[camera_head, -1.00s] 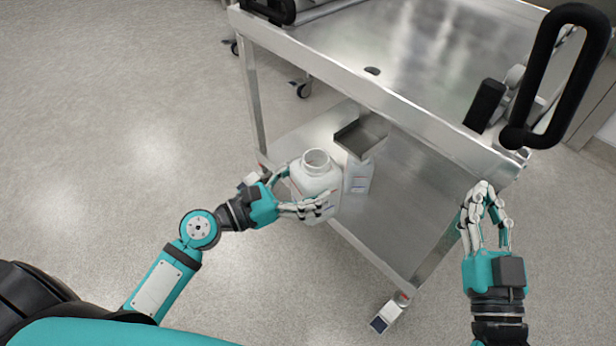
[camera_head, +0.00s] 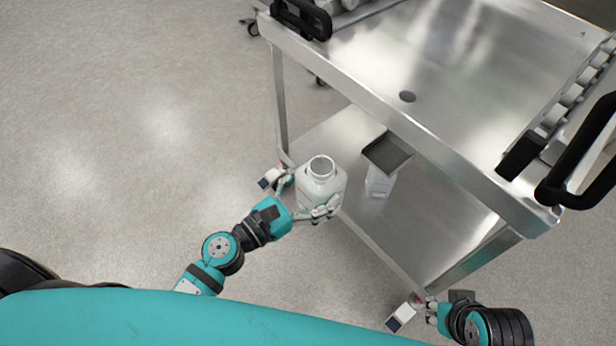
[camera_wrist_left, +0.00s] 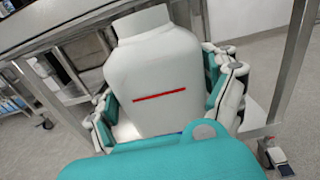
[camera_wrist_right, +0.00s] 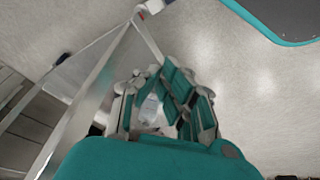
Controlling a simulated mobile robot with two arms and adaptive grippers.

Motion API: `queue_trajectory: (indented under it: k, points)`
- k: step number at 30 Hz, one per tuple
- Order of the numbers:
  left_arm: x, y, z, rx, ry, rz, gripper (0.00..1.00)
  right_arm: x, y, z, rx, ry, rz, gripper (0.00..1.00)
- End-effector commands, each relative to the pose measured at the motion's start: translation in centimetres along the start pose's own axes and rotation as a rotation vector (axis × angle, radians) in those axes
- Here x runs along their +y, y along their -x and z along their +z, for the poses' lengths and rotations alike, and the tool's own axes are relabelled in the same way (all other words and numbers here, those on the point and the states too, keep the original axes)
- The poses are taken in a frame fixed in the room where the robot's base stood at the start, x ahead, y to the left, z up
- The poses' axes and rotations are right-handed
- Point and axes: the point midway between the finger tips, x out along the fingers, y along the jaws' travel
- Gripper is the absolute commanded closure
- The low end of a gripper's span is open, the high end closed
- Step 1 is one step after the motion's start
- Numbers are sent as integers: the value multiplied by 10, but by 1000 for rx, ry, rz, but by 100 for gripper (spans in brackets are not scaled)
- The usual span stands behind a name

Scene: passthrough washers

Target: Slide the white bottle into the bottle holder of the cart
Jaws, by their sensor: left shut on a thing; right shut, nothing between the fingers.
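The white bottle (camera_head: 321,186) is open-topped and upright in the head view. My left gripper (camera_head: 306,206) is shut on it, with fingers around both sides. The left wrist view shows the bottle (camera_wrist_left: 160,80) close up, with a red line on its front. The cart (camera_head: 440,120) is metal, with a top and a lower shelf. The bottle holder (camera_head: 387,152), a grey metal bracket on the cart's near side, is just right of the bottle and apart from it. My right gripper (camera_wrist_right: 160,100) is shut and empty; in the head view it is low beside the cart's near right leg.
Black handles (camera_head: 303,18) and a rack (camera_head: 575,95) sit at the cart's top ends. A cart leg with a caster (camera_head: 403,316) is near my right arm. The floor at left is clear.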

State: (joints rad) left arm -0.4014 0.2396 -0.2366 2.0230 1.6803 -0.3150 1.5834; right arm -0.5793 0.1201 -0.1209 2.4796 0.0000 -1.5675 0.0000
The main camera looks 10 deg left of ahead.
Motion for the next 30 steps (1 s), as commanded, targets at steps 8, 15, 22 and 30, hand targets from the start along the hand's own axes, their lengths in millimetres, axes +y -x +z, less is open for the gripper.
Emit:
queue_trajectory:
  k: [8, 15, 22, 30]
  points:
    - [0, -16, 1, -1, -1, 3, 53, 1, 7, 1, -15, -1, 1, 100]
    - [0, -40, 1, -1, -1, 2, 53, 1, 6, 0, -18, 0, 1, 100]
    - [0, -64, 0, -2, -1, 1, 53, 0, -6, -1, -22, 1, 0, 100]
    - [0, -91, 0, -1, 0, 1, 53, 0, -17, -2, -22, 2, 0, 100]
